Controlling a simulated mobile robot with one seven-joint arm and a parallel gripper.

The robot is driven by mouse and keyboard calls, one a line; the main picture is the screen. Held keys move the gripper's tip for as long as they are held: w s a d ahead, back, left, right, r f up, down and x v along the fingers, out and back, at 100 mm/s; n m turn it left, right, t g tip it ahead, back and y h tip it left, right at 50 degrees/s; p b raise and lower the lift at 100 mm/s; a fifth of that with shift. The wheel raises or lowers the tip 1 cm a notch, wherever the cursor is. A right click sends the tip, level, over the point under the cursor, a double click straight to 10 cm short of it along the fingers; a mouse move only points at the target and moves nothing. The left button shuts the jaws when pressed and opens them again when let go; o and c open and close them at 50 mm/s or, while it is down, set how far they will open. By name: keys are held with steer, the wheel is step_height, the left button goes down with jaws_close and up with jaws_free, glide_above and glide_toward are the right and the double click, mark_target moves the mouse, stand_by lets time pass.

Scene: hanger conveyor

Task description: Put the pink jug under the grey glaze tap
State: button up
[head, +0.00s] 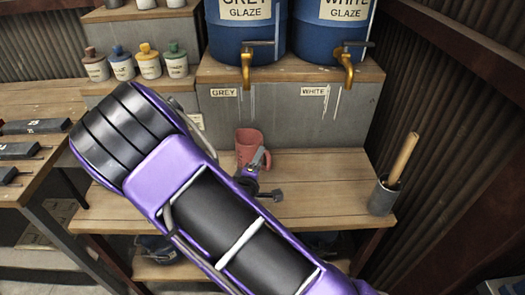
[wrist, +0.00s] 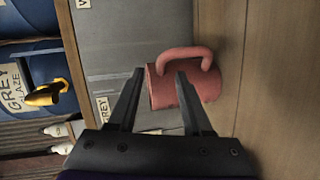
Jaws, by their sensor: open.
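The pink jug (head: 246,143) stands upright on the wooden bench, in front of the grey panel. In the head picture it is below the grey glaze tap (head: 246,66), a brass tap on the blue barrel labelled grey glaze (head: 240,30). The tap also shows at the left of the wrist view (wrist: 45,94). My gripper (head: 260,158) is at the jug's near side and overlaps its lower right. In the wrist view my open fingers (wrist: 160,74) point at the jug (wrist: 208,86), whose handle faces up in the picture. I cannot tell whether they touch it.
A second barrel with a white glaze tap (head: 346,66) stands to the right. A grey pot with a wooden stick (head: 383,197) is at the bench's right end. Several capped bottles (head: 149,62) stand on a step at left. The bench right of the jug is clear.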

steer(key=v, duration=0.6)
steer(key=shift+s+p, duration=0.2)
steer(key=shift+p, duration=0.1)
